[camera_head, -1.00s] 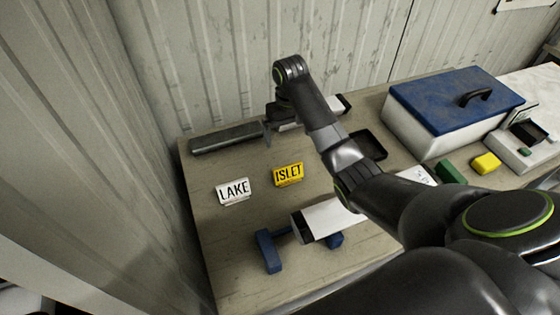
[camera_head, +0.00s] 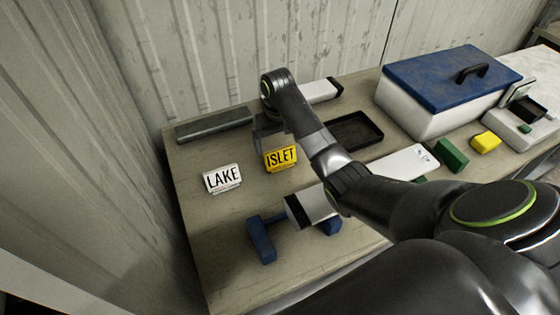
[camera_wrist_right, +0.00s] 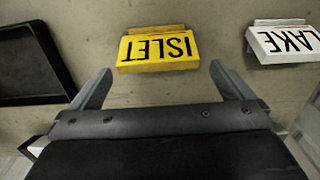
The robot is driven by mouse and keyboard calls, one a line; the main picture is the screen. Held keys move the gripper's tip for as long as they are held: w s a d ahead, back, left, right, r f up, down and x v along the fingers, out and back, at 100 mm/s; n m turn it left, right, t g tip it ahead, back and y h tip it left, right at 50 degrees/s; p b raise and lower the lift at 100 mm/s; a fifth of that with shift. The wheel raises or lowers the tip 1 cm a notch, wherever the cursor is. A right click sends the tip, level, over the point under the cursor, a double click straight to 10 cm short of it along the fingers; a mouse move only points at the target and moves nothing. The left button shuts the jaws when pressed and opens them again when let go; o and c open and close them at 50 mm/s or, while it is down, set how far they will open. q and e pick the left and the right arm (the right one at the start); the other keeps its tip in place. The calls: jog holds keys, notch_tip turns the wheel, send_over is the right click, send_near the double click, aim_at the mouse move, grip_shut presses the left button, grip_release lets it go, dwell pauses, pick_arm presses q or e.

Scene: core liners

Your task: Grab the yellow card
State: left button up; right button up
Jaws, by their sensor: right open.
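The yellow card (camera_head: 281,158) reads ISLET and stands on the table in the head view. It also shows in the right wrist view (camera_wrist_right: 158,48), upside down, just beyond the fingertips. My right gripper (camera_wrist_right: 155,72) is open and empty, with its two fingers spread to either side of the card's near edge; I see no contact. In the head view my right gripper (camera_head: 262,132) is partly hidden by its own wrist, just behind the card. My left gripper is not in view.
A white LAKE card (camera_head: 222,178) stands left of the yellow one. A black tray (camera_head: 372,141) lies to the right. A grey bar (camera_head: 215,124) lies at the back left. A white tube on a blue stand (camera_head: 262,246) is in front. A blue-lidded box (camera_head: 440,75) stands farther right.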

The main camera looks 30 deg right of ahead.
aim_at(279, 149)
jog(key=shift+d+f+p, duration=0.15)
jog(key=shift+f+p, duration=0.6)
jog(key=shift+f, duration=2.45)
jog(key=shift+c, duration=0.4)
jog(key=c, duration=0.6)
